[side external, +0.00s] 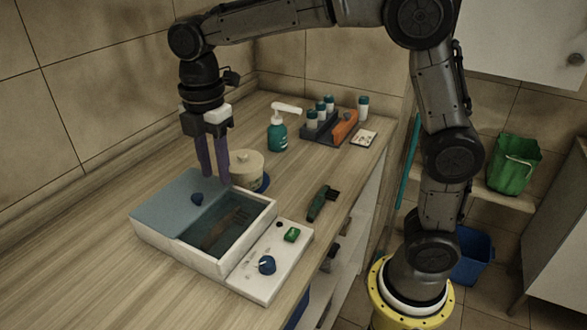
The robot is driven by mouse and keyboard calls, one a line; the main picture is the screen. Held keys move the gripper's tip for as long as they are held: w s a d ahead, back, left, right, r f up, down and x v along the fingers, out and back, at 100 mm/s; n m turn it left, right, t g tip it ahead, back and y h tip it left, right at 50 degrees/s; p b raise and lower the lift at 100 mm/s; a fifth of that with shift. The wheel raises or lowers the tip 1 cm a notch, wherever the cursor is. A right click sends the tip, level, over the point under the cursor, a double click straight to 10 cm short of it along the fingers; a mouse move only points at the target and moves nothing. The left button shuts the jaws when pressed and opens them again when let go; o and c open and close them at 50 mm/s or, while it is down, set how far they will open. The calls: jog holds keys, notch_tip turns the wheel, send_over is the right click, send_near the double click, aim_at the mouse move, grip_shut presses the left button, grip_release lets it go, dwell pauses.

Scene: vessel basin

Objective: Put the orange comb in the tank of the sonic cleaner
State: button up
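The sonic cleaner (150,238) is a white box on the counter with a water-filled tank (232,222). Its blue-grey lid (165,207) with a dark blue knob covers the left part, leaving the right part of the tank open. A dim brownish-orange long shape (221,233) lies in the tank; I cannot tell for certain that it is the orange comb. Another orange piece (345,125) lies in the dark rack at the back. My gripper (216,180) hangs above the back of the cleaner, fingers pointing down and slightly apart, with nothing visible between them.
A control panel (262,282) with a blue dial and green switch adjoins the cleaner. A lidded cream jar (247,168) stands close behind my gripper. A green-and-black brush (322,203) lies near the counter edge. A teal pump bottle (278,133) and capped vials (320,112) stand farther back.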

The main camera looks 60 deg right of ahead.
jog(key=s+d+m+t, duration=0.2)
jog(key=s+d+m, duration=0.2)
jog(key=s+m, duration=0.5)
jog(key=s+d+f+m+t, duration=0.1)
jog(key=s+d+m+t, duration=0.2)
jog(key=s+d+m, duration=0.2)
jog(key=s+m, duration=0.3)
jog(key=s, duration=0.4)
jog(key=shift+d+f+m+t, duration=0.25)
jog(key=shift+m+t, duration=0.05)
jog(key=shift+m, duration=0.1)
jog(key=shift+s, duration=0.1)
